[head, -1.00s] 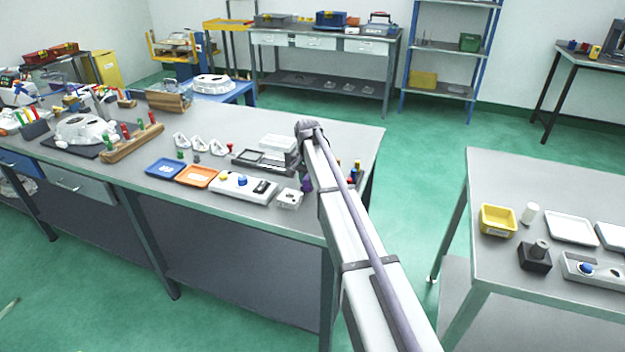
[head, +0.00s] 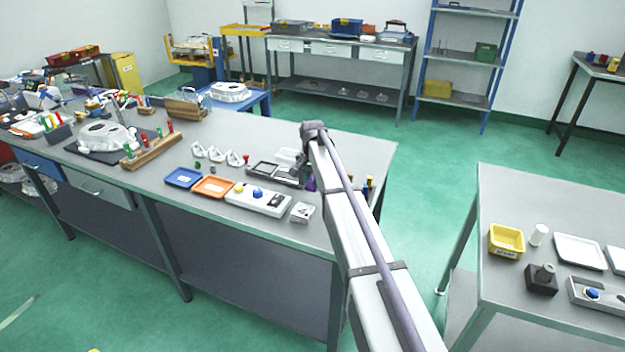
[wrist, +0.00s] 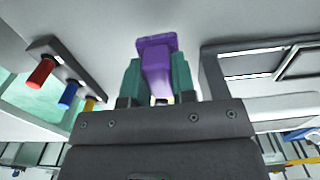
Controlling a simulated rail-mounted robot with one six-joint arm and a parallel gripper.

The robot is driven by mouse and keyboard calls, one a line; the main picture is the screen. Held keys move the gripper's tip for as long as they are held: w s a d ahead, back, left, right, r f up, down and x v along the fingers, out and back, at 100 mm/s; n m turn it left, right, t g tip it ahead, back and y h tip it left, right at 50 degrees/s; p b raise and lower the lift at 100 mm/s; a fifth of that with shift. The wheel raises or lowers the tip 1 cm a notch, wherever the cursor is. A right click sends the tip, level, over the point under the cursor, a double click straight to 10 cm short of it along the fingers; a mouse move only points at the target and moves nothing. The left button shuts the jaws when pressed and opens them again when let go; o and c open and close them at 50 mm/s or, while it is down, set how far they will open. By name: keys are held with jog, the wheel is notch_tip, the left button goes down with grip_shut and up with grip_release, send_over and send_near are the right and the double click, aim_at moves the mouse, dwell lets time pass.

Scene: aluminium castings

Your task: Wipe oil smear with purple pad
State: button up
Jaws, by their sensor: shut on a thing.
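The purple pad (wrist: 155,52) is between the teal fingers of my gripper (wrist: 157,74) in the wrist view. The gripper is shut on the pad's narrow part, and the wider end sticks out past the fingertips. In the head view a small bit of purple (head: 311,184) shows beside my arm, near the right end of the long workbench (head: 235,140). My arm hides most of the gripper there. In the wrist view the pad is close to a pale grey surface; I cannot tell whether it touches. I cannot make out an oil smear in either view.
A grey-framed tray (head: 262,170) lies left of my arm; a dark frame (wrist: 255,68) shows right of the gripper in the wrist view. A rack with red, blue and yellow handles (wrist: 68,66) is to the left there. A white control box (head: 262,201) sits at the bench front.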

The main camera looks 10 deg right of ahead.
jog(key=shift+r, duration=0.55)
notch_tip(320, 180, up, 3)
jog(key=p, duration=0.3)
jog(key=shift+r, duration=0.15)
jog(key=shift+d, duration=0.15)
